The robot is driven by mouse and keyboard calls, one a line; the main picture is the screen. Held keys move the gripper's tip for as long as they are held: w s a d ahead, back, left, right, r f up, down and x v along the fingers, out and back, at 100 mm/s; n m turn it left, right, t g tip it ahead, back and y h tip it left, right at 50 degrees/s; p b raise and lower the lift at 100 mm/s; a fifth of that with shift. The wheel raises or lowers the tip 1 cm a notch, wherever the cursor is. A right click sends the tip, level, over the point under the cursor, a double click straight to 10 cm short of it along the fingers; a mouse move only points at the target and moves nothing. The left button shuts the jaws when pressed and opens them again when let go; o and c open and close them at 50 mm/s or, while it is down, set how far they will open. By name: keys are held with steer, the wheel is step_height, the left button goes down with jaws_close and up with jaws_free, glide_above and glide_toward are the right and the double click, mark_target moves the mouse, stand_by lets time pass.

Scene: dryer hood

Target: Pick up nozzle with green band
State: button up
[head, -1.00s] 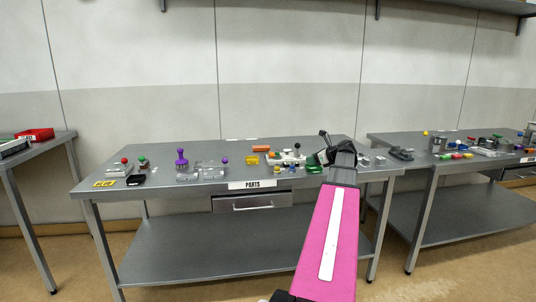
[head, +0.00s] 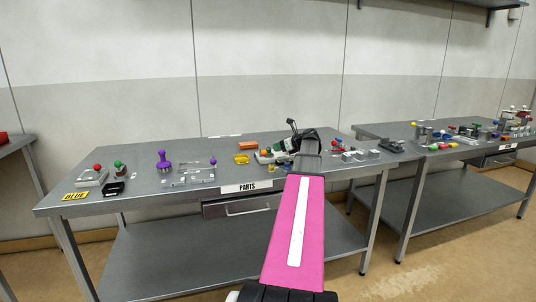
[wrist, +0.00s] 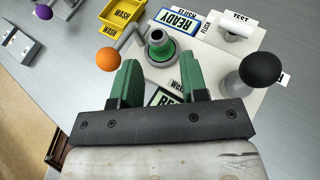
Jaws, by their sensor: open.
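The nozzle with the green band (wrist: 160,45) stands on a white board (wrist: 140,72) in the wrist view. It has a grey open top and a green ring around its base. My gripper (wrist: 160,60) is open and empty. Its two green fingers lie on either side of the near part of the nozzle's line, with the nozzle just beyond the tips. I cannot tell the height gap. In the head view my gripper (head: 296,140) is over the right part of the parts table, and the nozzle cannot be made out there.
An orange ball knob (wrist: 107,57) is close to the left finger and a black ball knob (wrist: 262,70) is right of the right finger. A yellow WASH tray (wrist: 122,18), a READY label (wrist: 180,20) and a white TEST cylinder (wrist: 235,27) lie beyond. The parts table (head: 130,205) has bare front space.

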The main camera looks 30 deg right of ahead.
mark_target(270, 148)
steer(key=x, duration=0.5)
steer(key=shift+w+a+f, duration=0.2)
steer(key=shift+a, duration=0.05)
jaws_close()
